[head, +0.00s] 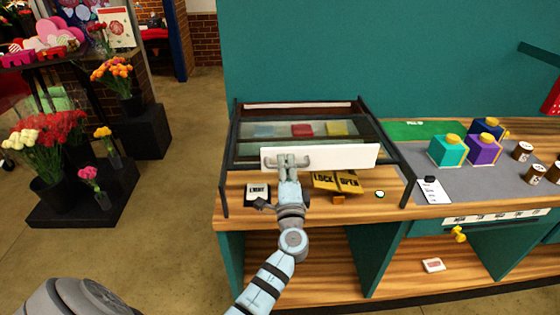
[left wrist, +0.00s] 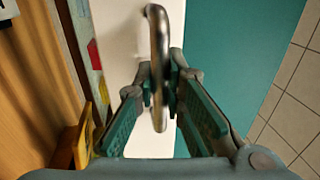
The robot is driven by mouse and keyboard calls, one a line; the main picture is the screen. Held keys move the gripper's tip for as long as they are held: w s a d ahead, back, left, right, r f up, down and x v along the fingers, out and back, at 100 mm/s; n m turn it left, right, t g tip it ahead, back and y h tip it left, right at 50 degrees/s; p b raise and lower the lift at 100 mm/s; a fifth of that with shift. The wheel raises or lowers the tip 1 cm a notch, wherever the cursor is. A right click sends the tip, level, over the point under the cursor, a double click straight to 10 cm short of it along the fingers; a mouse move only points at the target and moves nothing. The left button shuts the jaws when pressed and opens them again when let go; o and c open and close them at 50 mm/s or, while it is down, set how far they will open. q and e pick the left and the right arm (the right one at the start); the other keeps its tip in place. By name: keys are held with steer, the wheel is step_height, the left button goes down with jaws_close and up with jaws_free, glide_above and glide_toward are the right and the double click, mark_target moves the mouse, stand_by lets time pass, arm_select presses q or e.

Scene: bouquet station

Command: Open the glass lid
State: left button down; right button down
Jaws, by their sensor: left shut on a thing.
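The glass lid (head: 360,131) is a dark-framed pane over a shallow case on the wooden counter. A long white front strip (head: 340,157) carries a metal bar handle (head: 268,161). My left gripper (head: 291,160) is at the left part of the strip, shut on the handle. In the left wrist view the handle (left wrist: 157,40) runs between the two fingers of the gripper (left wrist: 165,85). Blue, red and yellow items show through the glass. Whether the lid is slightly raised I cannot tell. My right gripper is not in view.
A yellow lock sign (head: 338,182) and a small black-and-white box (head: 257,193) lie in front of the case. Teal, purple and blue blocks (head: 447,151) stand to the right on a grey mat. A teal wall (head: 380,50) rises behind. Flowers stand at left.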

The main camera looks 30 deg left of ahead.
arm_select(q)
steer(key=v, duration=0.2)
steer(key=shift+s+d+r, duration=0.15)
steer(key=shift+s+d, duration=0.05)
steer(key=shift+d, duration=0.05)
steer(key=shift+s, duration=0.1)
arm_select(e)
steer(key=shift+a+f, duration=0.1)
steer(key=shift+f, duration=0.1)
arm_select(q)
steer(key=c, duration=1.7)
jaws_free()
steer(key=shift+o, duration=0.2)
steer(key=shift+d, duration=0.1)
